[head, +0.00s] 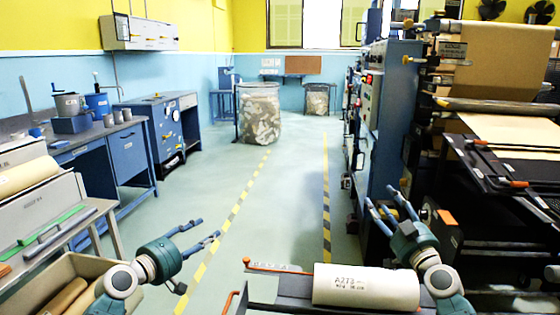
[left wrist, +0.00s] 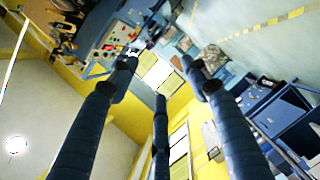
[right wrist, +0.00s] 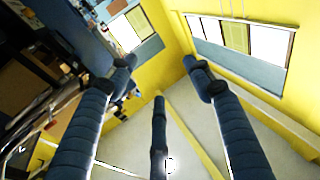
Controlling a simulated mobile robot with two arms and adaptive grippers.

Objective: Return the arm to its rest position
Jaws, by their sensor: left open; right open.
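My left gripper (head: 205,240) is at the lower left of the head view, open and empty, over the floor beside the bench. In the left wrist view its fingers (left wrist: 160,75) are spread with nothing between them. My right gripper (head: 388,208) is at the lower right of the head view, open and empty, just above and beyond the white roll marked A273 (head: 365,287). The roll lies on a dark support at the bottom of the head view.
A large machine (head: 385,110) with a brown paper web (head: 505,62) stands on the right, close to my right arm. A bench (head: 60,240) and an open box (head: 50,285) are at the left. The taped aisle (head: 270,215) between is clear up to the wire bins (head: 258,115).

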